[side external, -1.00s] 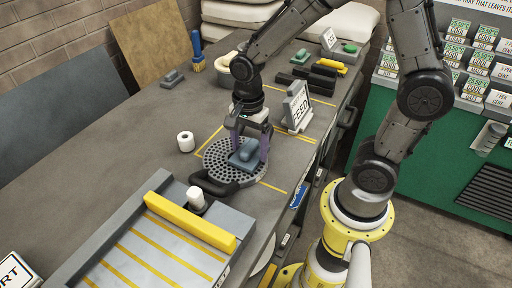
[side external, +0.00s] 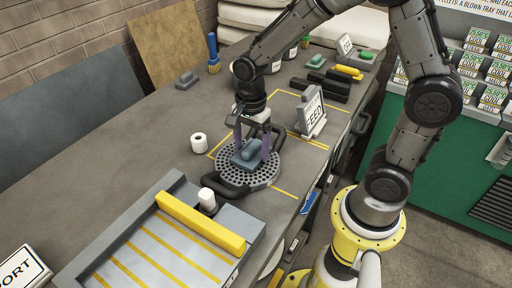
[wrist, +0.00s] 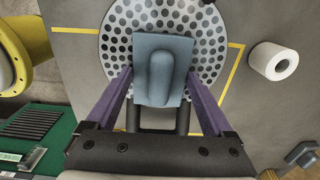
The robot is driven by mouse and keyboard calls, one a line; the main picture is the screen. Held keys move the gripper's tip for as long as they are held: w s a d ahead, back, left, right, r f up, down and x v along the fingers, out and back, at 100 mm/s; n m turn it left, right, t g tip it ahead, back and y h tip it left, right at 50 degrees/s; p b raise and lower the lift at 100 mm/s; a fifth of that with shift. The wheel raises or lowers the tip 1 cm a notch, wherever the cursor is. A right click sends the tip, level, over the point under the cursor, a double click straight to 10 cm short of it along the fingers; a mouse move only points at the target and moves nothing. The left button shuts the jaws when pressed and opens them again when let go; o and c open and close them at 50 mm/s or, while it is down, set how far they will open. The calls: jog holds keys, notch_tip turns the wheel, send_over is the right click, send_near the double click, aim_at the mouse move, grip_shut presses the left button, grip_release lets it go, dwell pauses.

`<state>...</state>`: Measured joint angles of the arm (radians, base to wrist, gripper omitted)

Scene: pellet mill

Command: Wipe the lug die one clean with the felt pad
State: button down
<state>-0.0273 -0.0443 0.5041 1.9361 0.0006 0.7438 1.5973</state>
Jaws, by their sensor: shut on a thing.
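The lug die, a round grey plate full of holes with dark lug handles (side external: 265,176), lies flat on the bench; the wrist view shows its perforated face (wrist: 118,42). The felt pad, a blue-grey block with a rounded grip on top (side external: 246,156), is over the die's middle and appears to rest on it. In the wrist view the pad (wrist: 142,58) hides part of the holes. My gripper (side external: 251,150) points down with its purple fingers shut on the pad's sides; they also show in the wrist view (wrist: 160,85). I cannot see the pad's underside.
A white roll (side external: 198,143) stands left of the die. A tray with a yellow bar (side external: 200,222) is in front. Dark blocks (side external: 320,90) lie behind. Yellow lines mark the bench around the die; the left bench is mostly clear.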

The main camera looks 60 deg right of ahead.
jog(key=shift+d, duration=0.1)
jog(key=shift+d, duration=0.15)
jog(key=shift+w+a, duration=0.1)
jog(key=shift+a, duration=0.1)
jog(key=shift+w, duration=0.1)
jog(key=shift+w, duration=1.3)
jog(key=shift+d, duration=0.3)
